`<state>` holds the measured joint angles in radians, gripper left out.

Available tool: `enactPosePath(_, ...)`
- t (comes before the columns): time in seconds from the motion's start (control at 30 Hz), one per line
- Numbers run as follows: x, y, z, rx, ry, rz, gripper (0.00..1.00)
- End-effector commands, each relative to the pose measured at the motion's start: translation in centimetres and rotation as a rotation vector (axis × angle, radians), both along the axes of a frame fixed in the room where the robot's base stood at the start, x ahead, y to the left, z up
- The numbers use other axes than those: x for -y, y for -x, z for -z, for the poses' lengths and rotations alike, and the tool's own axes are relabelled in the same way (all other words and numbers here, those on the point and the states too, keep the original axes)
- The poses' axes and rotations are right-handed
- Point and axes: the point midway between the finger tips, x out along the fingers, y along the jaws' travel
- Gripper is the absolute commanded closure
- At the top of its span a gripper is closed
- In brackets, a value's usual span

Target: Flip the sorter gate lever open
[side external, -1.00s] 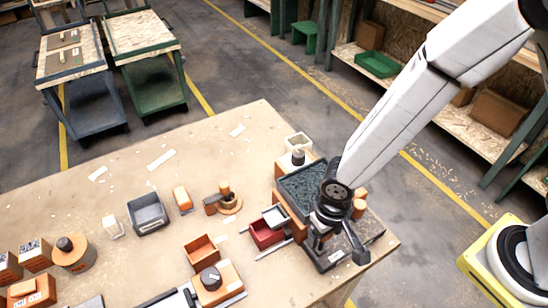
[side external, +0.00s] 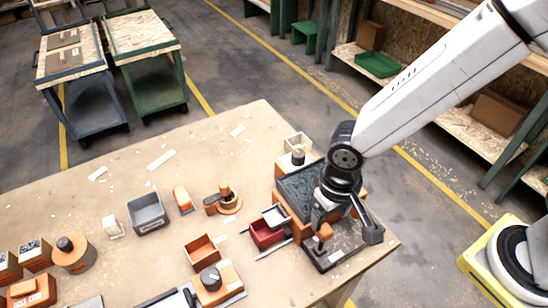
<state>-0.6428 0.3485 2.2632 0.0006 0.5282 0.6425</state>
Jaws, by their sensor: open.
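My gripper (side external: 320,218) points down over the dark base plate (side external: 345,250) at the right corner of the table. It is open, but its fingertips are small and partly hidden. An orange knob (side external: 324,231) stands on this plate just under and beside the fingers; I cannot tell whether they touch it. Whether this knob belongs to the sorter gate lever is not clear. An orange box with a dark granule-filled tray (side external: 300,187) stands directly behind the gripper, with a red bin (side external: 265,235) and a small grey-white tray (side external: 275,215) at its left front.
The table's back left is mostly clear, with paper scraps.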

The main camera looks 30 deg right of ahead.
Motion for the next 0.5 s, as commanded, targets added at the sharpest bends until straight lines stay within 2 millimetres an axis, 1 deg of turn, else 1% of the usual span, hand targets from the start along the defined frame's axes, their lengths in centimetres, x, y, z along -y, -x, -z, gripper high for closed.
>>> enactPosePath(0.17, 0.0, 0.0, 0.0, 0.0, 0.0, 0.0, 0.21)
enactPosePath(0.2, 0.0, 0.0, 0.0, 0.0, 0.0, 0.0, 0.27)
enactPosePath(0.27, 0.0, 0.0, 0.0, -0.001, 0.0, 0.0, 0.46)
enactPosePath(0.3, 0.0, -0.1, -0.1, -0.003, 0.001, 0.001, 0.59)
enactPosePath(0.37, 0.0, -0.3, -0.2, -0.01, 0.003, 0.003, 0.78)
enactPosePath(0.4, 0.0, -0.6, -0.3, -0.015, 0.004, 0.005, 0.9)
enactPosePath(0.43, -0.1, -0.8, -0.4, -0.021, 0.006, 0.006, 1.0)
enactPosePath(0.5, -0.1, -1.5, -0.8, -0.042, 0.011, 0.009, 1.0)
